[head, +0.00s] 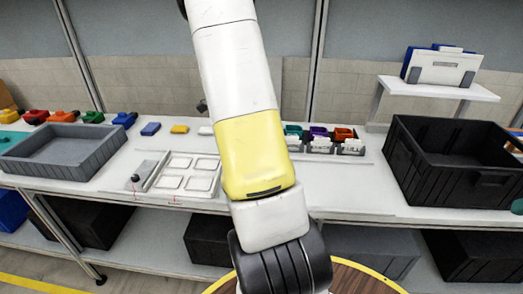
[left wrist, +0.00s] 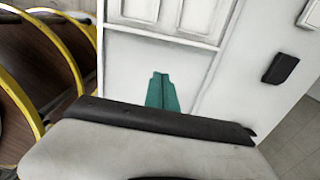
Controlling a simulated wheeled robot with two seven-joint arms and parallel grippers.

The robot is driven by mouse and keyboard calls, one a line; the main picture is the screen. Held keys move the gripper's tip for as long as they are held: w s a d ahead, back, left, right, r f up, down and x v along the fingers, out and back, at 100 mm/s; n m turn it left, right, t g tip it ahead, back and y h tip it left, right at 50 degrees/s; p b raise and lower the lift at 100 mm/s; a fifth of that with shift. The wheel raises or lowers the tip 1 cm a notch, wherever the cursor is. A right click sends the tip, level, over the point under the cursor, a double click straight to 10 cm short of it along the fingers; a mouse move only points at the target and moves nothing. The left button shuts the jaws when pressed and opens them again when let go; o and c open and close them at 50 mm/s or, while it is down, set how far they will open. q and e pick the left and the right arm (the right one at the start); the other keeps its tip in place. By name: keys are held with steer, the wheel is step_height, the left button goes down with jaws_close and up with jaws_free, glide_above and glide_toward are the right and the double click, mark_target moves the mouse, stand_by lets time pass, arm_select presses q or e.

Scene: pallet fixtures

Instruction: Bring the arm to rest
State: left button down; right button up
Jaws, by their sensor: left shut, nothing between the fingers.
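In the left wrist view, my left gripper (left wrist: 161,78) shows as two teal fingers closed together beyond a dark bar. Nothing is between them and they touch no object that I can make out. Behind them is a white panelled surface. In the head view one of my arms, white with a yellow section, hangs down the middle and covers part of the bench. Its gripper is out of that frame. My right gripper does not show in either view.
A white bench (head: 110,180) carries a grey tray (head: 70,160), a white compartment plate (head: 187,181), several coloured parts and a black crate (head: 440,185). A white shelf (head: 437,90) holds a white and blue case (head: 440,66). Black bins (head: 87,217) stand underneath.

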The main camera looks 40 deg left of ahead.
arm_select(q)
steer(key=w+d+r+n+t, duration=0.1)
steer(key=w+d+r+n, duration=0.15)
steer(key=d+r, duration=0.55)
steer(key=w+d+r+n+t, duration=0.2)
steer(key=w+d+r, duration=0.3)
steer(key=d, duration=0.6)
steer(key=s+d+r+n+t+h, duration=0.1)
steer(key=s+d+r+n, duration=0.2)
steer(key=d, duration=0.7)
steer(key=s+d+r+n+t+h, duration=0.1)
steer(key=s+d+r+n+t, duration=0.1)
steer(key=s+d, duration=0.4)
steer(key=d+r+n, duration=0.1)
steer(key=d+r, duration=0.1)
steer(key=d, duration=0.2)
steer(key=shift+s+r, duration=0.3)
